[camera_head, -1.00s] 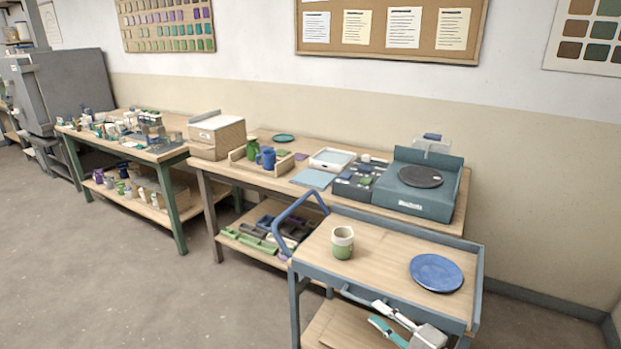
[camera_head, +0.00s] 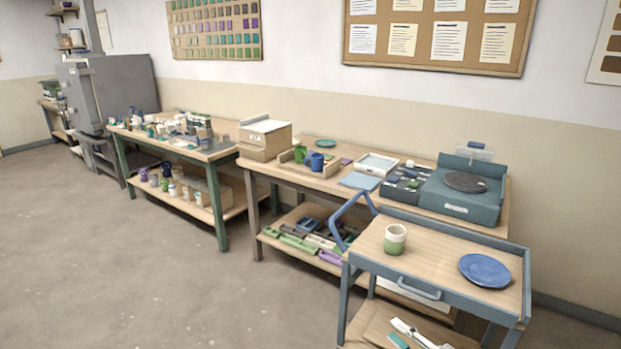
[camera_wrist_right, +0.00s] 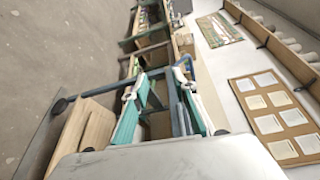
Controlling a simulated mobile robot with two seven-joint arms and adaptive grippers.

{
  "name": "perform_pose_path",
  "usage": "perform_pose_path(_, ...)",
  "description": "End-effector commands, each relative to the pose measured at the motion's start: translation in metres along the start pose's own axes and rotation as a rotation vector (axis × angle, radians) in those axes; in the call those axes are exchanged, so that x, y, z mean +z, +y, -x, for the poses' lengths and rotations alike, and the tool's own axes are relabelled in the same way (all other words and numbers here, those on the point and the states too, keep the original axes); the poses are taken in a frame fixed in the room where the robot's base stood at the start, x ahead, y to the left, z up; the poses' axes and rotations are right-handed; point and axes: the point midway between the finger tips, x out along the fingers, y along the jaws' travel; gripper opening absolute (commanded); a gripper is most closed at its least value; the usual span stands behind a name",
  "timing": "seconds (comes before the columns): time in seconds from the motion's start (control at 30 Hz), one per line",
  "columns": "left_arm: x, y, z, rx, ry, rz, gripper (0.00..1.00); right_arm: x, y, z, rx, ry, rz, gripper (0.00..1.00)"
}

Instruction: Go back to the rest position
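My right gripper (camera_head: 402,333), with white and teal fingers, is at the bottom edge of the head view, in front of the cart's lower shelf and mostly cut off. In the right wrist view its two fingers (camera_wrist_right: 158,82) stand wide apart with nothing held between them. My left gripper is in neither view. A white-and-green cup (camera_head: 395,239) stands upright on the cart top (camera_head: 432,254), and a blue plate (camera_head: 485,270) lies to its right. Both are apart from my gripper.
The cart's blue handle (camera_head: 352,220) rises at its left. Behind stands a workbench (camera_head: 328,183) with a turntable (camera_head: 466,183), blue mug (camera_head: 315,161) and trays. Another loaded bench (camera_head: 225,150) is further left. Open floor (camera_head: 130,270) fills the left foreground.

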Motion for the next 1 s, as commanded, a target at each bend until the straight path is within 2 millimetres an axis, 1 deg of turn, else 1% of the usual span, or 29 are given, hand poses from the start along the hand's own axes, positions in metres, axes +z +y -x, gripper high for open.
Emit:
perform_pose_path(0.03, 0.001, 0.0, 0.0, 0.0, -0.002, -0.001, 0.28, 0.031, 0.01, -0.004, 0.024, -0.023, 0.053, 0.28)
perform_pose_path(0.2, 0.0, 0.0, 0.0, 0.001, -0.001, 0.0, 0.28, 0.089, 0.027, -0.006, 0.111, -0.055, 0.313, 0.28)
perform_pose_path(0.3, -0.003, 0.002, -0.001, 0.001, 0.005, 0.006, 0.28, 0.121, 0.032, -0.003, 0.164, -0.072, 0.497, 0.28)
perform_pose_path(0.37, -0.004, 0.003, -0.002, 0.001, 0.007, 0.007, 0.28, 0.136, 0.033, 0.002, 0.202, -0.078, 0.625, 0.28)
perform_pose_path(0.4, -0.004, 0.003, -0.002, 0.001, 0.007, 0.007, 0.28, 0.144, 0.033, 0.006, 0.231, -0.08, 0.716, 0.28)
perform_pose_path(0.47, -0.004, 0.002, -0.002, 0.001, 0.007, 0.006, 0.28, 0.153, 0.032, 0.015, 0.281, -0.081, 0.858, 0.28)
perform_pose_path(0.57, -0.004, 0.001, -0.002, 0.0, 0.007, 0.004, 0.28, 0.154, 0.028, 0.037, 0.387, -0.08, 1.095, 0.28)
perform_pose_path(0.67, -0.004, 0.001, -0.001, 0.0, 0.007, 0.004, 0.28, 0.143, 0.022, 0.068, 0.524, -0.083, 1.322, 0.28)
perform_pose_path(0.7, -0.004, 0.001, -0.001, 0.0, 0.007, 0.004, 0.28, 0.136, 0.019, 0.083, 0.59, -0.089, 1.408, 0.28)
perform_pose_path(0.77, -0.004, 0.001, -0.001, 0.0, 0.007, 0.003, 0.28, 0.123, 0.016, 0.109, 0.697, -0.104, 1.525, 0.28)
perform_pose_path(0.8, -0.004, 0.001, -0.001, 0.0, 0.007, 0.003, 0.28, 0.114, 0.013, 0.126, 0.767, -0.118, 1.594, 0.28)
perform_pose_path(0.87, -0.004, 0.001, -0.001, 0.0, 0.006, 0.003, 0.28, 0.103, 0.01, 0.151, 0.864, -0.144, 1.676, 0.28)
perform_pose_path(0.9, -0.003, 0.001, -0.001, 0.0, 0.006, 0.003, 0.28, 0.096, 0.008, 0.166, 0.925, -0.163, 1.719, 0.28)
perform_pose_path(1.0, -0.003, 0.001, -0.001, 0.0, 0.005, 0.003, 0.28, 0.082, 0.003, 0.201, 1.055, -0.214, 1.8, 0.28)
